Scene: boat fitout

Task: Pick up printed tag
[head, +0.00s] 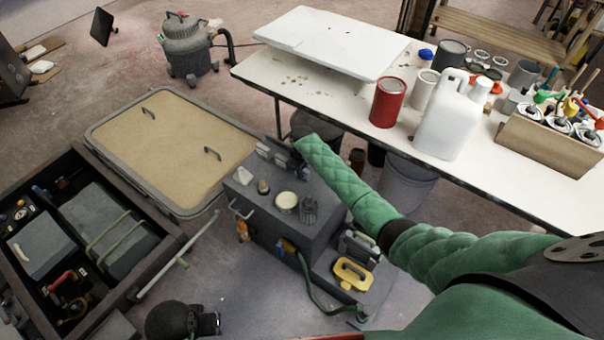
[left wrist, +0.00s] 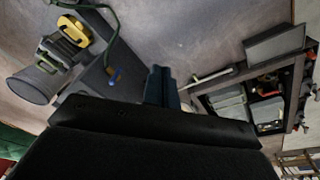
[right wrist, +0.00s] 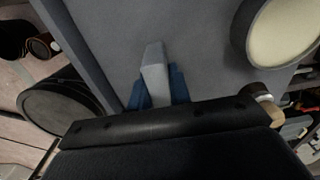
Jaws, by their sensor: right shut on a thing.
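A light grey wedge-shaped piece (right wrist: 154,68), which I take for the printed tag, stands between the blue fingers of my right gripper (right wrist: 158,92) in the right wrist view. The fingers are shut on it, over the grey top of the cabinet. No print can be made out. In the head view my right gripper (head: 281,152) is at the cabinet's far edge, where the tag cannot be told apart. My left gripper (left wrist: 162,86) shows in the left wrist view over the floor, its blue fingers together and empty.
The grey cabinet (head: 268,232) carries a round cream-topped tin (head: 286,202) and small items. A yellow-handled thing (head: 353,273) sits on its lower step. A tan hatch panel (head: 175,145) and an open equipment box (head: 142,275) lie left. A white table (head: 300,92) stands behind.

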